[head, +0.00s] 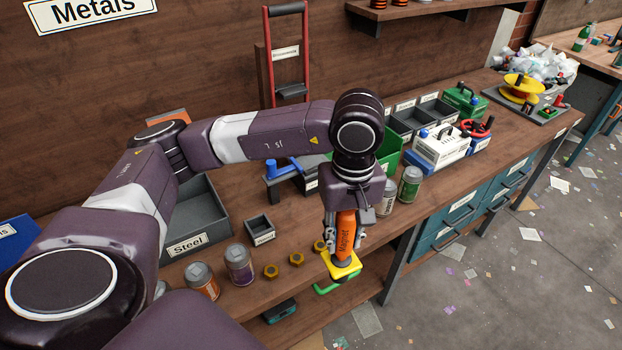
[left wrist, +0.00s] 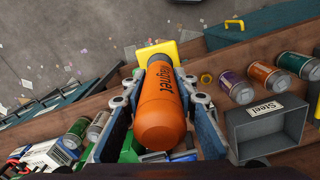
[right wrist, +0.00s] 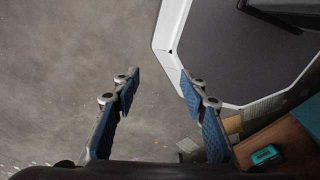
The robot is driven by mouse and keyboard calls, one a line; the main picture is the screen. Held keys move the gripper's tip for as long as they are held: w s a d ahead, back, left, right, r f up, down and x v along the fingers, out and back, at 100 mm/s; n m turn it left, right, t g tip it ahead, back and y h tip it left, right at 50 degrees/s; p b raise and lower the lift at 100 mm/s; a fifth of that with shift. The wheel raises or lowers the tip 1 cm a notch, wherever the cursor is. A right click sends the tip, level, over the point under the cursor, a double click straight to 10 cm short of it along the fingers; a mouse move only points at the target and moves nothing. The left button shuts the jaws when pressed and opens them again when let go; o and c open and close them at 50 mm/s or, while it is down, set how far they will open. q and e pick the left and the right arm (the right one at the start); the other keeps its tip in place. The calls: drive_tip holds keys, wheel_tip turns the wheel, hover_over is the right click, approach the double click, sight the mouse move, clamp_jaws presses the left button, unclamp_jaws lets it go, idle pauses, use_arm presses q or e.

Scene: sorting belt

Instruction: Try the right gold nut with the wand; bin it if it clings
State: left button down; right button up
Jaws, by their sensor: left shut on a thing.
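My left gripper (head: 345,238) is shut on the orange wand (left wrist: 162,108) marked "Magnet". It holds the wand upright, with its square yellow end (head: 342,266) low over the bench's front part. The right gold nut (head: 320,246) lies on the bench just left of the wand, apart from its yellow end. The middle gold nut (head: 296,259) and left gold nut (head: 271,271) lie further left in a row. A grey bin labelled "Steel" (head: 187,246) stands behind the cans. My right gripper (right wrist: 160,84) is open and empty above the floor, outside the head view.
A purple-labelled can (head: 239,264) and an orange-labelled can (head: 202,281) stand left of the nuts. A small grey tray (head: 260,229) sits behind them. A green-edged thing (head: 324,290) shows under the yellow end. More cans (head: 410,185) stand right of the wand.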

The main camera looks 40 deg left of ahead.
use_arm(q)
drive_tip(key=w+a+f+n+p, duration=0.15)
drive_tip(key=w+a+n, duration=0.3)
drive_tip(key=n, duration=0.85)
drive_tip(key=w+a+n+p, duration=0.3)
drive_tip(key=w+n, duration=0.2)
drive_tip(key=n, duration=0.8)
use_arm(e)
wheel_tip(320, 180, up, 7)
drive_tip(key=w+p, duration=0.1)
drive_tip(key=p, duration=0.1)
use_arm(q)
drive_tip(key=w+a+f+n+b, duration=0.1)
drive_tip(key=a+f+n+b, duration=0.3)
drive_tip(key=f+n, duration=0.4)
drive_tip(key=shift+a+f+n, duration=0.15)
drive_tip(key=shift+n, duration=0.65)
use_arm(e)
drive_tip(key=f, duration=0.1)
drive_tip(key=d+f, duration=0.1)
drive_tip(key=f, duration=0.2)
drive_tip(key=shift+w+d+f, duration=0.1)
drive_tip(key=shift+w+d, duration=0.2)
drive_tip(key=shift+w, duration=0.05)
drive_tip(key=shift+a, duration=0.25)
